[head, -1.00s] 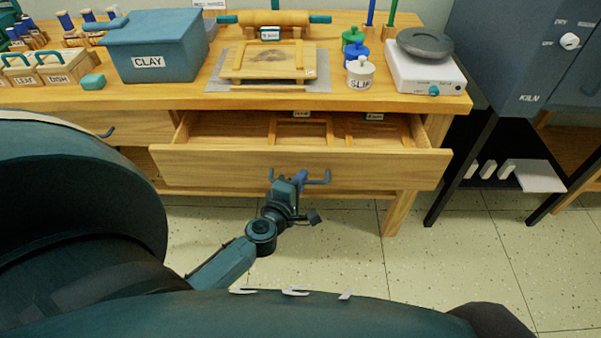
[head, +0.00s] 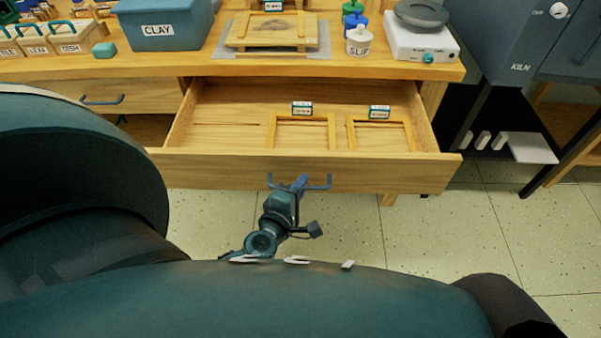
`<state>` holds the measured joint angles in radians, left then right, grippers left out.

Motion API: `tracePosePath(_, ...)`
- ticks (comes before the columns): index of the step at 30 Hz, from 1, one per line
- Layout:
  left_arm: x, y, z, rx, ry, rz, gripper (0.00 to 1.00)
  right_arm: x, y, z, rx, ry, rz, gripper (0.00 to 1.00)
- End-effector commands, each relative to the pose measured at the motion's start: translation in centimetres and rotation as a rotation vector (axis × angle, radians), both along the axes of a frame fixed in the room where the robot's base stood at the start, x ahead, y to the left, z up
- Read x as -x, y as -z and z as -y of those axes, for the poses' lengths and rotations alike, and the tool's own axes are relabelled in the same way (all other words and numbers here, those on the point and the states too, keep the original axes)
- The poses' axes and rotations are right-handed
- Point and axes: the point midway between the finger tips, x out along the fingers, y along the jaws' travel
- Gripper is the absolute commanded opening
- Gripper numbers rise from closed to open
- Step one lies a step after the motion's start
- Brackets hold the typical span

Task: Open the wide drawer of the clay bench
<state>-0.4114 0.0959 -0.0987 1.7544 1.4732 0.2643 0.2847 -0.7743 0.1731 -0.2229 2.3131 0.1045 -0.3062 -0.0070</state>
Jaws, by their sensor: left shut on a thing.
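The wide drawer (head: 220,170) of the clay bench (head: 395,72) stands well open toward me, and its inside shows. Two wooden frames (head: 303,118) with small labels lie on its floor at the middle and right. My left gripper (head: 299,184) is shut on the blue drawer handle (head: 319,187) at the middle of the drawer front. The gripper partly hides the handle. My right gripper is not in view.
A clay bin (head: 160,32), a board (head: 262,38), a slip jar (head: 358,42) and a white scale (head: 422,45) stand on the bench top. A kiln (head: 520,45) is at the right. A smaller drawer (head: 140,97) at the left is shut. Speckled floor is clear below.

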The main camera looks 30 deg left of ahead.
Motion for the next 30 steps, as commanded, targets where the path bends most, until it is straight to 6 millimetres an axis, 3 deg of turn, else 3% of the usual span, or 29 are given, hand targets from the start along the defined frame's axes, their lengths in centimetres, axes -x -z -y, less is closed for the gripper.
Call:
tracePosePath(7,0.0,0.0,-0.1,-0.001,-0.003,0.001,0.00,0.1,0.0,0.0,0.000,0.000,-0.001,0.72)
tracePosePath(8,0.0,0.0,-0.1,-0.001,-0.003,0.001,0.13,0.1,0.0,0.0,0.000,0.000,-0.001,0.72)
tracePosePath(10,0.0,0.0,-0.1,-0.001,-0.003,0.001,0.19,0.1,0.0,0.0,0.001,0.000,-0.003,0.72)
tracePosePath(20,0.5,0.0,0.0,0.000,-0.001,-0.002,0.19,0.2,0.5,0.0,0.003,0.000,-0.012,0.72)
tracePosePath(23,1.8,-0.2,0.2,-0.001,0.001,-0.003,0.19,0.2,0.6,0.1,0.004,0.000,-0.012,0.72)
tracePosePath(30,6.9,-1.0,1.0,-0.001,0.000,-0.005,0.19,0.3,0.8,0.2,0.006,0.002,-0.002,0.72)
